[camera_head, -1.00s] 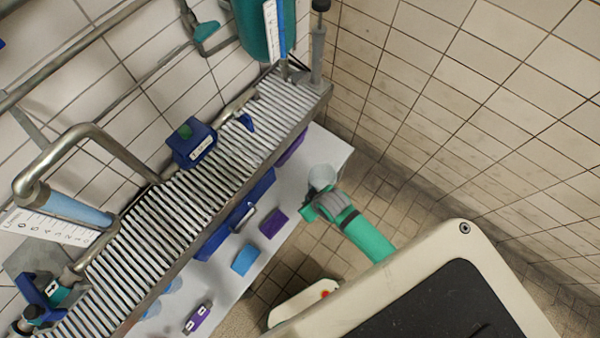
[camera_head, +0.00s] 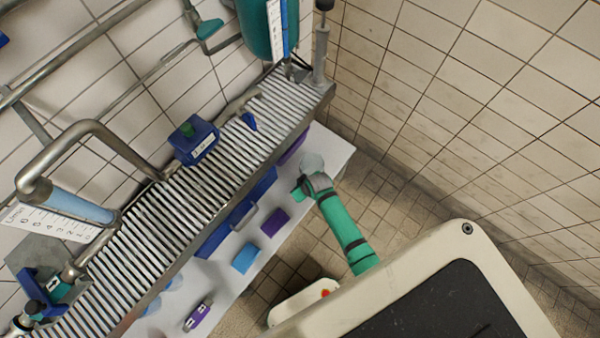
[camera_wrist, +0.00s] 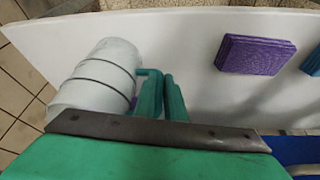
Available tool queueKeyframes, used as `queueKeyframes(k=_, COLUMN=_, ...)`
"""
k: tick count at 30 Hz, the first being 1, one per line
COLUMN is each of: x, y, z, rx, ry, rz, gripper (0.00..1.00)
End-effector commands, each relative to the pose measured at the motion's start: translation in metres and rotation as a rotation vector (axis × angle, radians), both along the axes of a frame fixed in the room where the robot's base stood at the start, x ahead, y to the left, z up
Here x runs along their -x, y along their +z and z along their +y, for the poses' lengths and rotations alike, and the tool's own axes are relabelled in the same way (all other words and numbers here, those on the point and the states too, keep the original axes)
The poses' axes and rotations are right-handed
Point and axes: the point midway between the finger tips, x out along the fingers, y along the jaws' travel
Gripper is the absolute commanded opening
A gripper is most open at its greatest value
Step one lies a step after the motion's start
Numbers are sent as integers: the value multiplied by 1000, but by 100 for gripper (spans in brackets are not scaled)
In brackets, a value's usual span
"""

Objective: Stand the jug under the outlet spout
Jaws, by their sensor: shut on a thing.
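The jug (camera_head: 312,162) is a small pale, translucent vessel over the far right end of the white shelf. My gripper (camera_head: 304,185) is at its near side. In the wrist view the jug (camera_wrist: 98,78) shows dark bands round its body. The green fingers (camera_wrist: 160,95) are shut beside its wall, apparently on its handle, which they mostly hide. I cannot tell whether the jug touches the shelf. I cannot clearly make out the outlet spout; short metal pipe fittings stand at the far end of the slatted grating (camera_head: 190,200), below a teal tank (camera_head: 258,30).
The white shelf (camera_head: 225,278) runs below the grating and carries a purple block (camera_head: 274,222), a light blue block (camera_head: 245,258) and a purple labelled item (camera_head: 198,316). A blue box with a green knob (camera_head: 193,140) sits on the grating. A tiled wall (camera_head: 460,100) closes the right side.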

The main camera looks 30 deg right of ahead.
Motion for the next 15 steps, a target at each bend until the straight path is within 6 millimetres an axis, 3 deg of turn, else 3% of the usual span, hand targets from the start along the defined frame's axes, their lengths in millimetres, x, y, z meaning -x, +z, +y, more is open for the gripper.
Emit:
queueKeyframes(k=13, x=0, y=-8, z=0, rx=1, ry=1, rz=-1, gripper=0)
queueKeyframes(k=15, x=0, y=-8, z=0, rx=1, ry=0, rz=-1, gripper=22)
